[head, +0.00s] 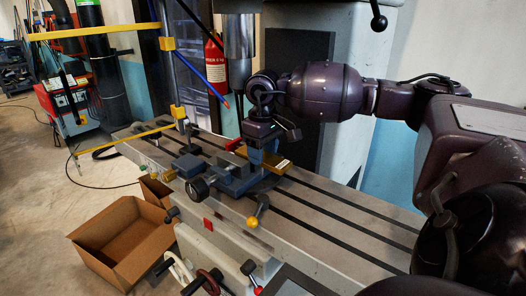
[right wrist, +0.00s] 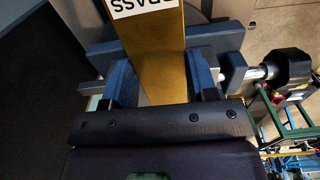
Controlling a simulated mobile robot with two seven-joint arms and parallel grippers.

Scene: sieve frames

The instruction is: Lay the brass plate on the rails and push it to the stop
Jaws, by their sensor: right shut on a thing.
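The brass plate (head: 270,160) is a flat gold-coloured piece with a white label at one end. It is at the blue-grey vise (head: 222,176) on the machine table. My right gripper (head: 263,150) points down and is shut on it. In the right wrist view, the plate (right wrist: 165,60) lies between the two blue fingers (right wrist: 163,80), its label partly cut off at the top edge. I cannot make out the rails or the stop clearly, nor whether the plate touches the rails. My left gripper is not in view.
The slotted machine table (head: 350,228) is mostly clear to the right. An open cardboard box (head: 125,238) sits on the floor at left.

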